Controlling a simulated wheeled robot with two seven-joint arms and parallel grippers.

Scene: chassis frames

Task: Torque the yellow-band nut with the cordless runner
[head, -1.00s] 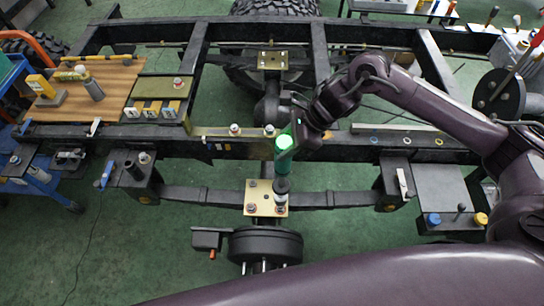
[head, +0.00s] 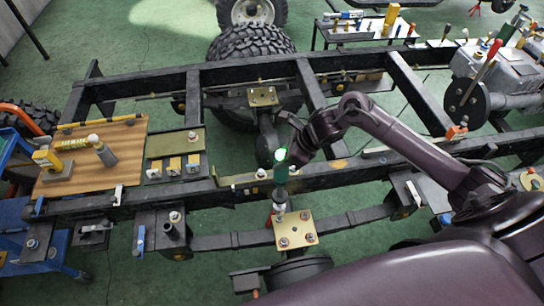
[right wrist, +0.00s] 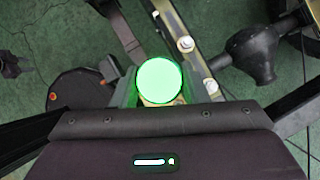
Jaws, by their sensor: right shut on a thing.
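The cordless runner (head: 281,172) is a green upright tool with a glowing green top. My right gripper (head: 290,158) is shut on its body. In the right wrist view, the glowing top of the runner (right wrist: 160,78) sits between the fingers. Its dark nose points down by the far left corner of the gold plate (head: 296,229) on the axle. I cannot tell whether the nose touches a nut there. Several nuts, such as the near right nut (head: 310,238), stand at the plate's corners. Their band colours are too small to tell. My left gripper is out of view.
The black chassis frame (head: 120,88) spans the view. A wooden board (head: 118,165) with a yellow tool and a grey can lies on the left. A gold bracket (head: 262,97) sits further back. A hub with upright levers (head: 468,97) stands at the right.

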